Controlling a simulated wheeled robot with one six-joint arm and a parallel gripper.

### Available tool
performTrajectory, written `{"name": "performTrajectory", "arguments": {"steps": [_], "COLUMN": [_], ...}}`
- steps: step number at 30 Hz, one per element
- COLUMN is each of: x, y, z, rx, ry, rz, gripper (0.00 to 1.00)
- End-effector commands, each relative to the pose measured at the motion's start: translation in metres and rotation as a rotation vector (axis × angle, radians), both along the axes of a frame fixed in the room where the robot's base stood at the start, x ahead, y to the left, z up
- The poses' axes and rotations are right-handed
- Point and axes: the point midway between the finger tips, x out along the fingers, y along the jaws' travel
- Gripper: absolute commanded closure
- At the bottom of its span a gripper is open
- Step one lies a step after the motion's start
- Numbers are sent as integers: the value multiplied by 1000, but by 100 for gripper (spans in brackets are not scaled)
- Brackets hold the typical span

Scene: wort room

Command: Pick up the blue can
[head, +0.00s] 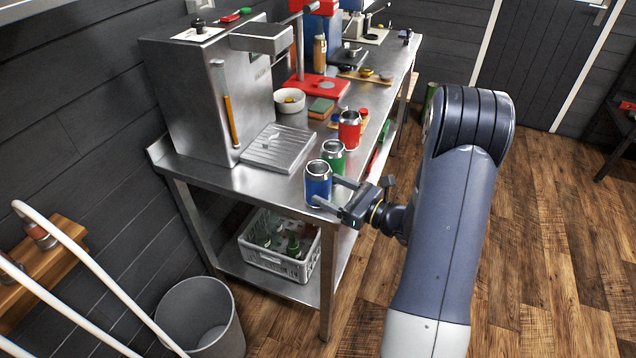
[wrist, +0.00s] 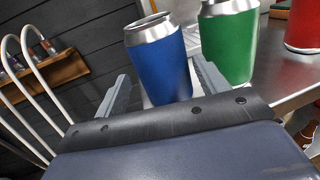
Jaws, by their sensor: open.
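The blue can (head: 318,184) stands upright near the front corner of the steel table, with a silver top. In the wrist view the blue can (wrist: 160,68) stands between the two fingers of my gripper (wrist: 165,92). My gripper (head: 326,191) is open, with one finger on each side of the can. I cannot tell whether either finger touches it. The lower part of the can is partly hidden by a finger in the head view.
A green can (head: 333,158) stands close behind the blue one, near a finger, and a red can (head: 349,130) stands farther back. A steel machine (head: 205,95) with a drip tray (head: 272,149) is to the left. A crate (head: 268,262) sits on the lower shelf.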

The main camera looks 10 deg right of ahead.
Motion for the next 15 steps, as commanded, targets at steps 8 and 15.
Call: {"name": "performTrajectory", "arguments": {"steps": [8, 15], "x": [17, 42], "y": [15, 36], "z": [6, 8], "rx": [-1, -1], "ry": [-1, 1], "rz": [3, 4], "gripper": [31, 31]}}
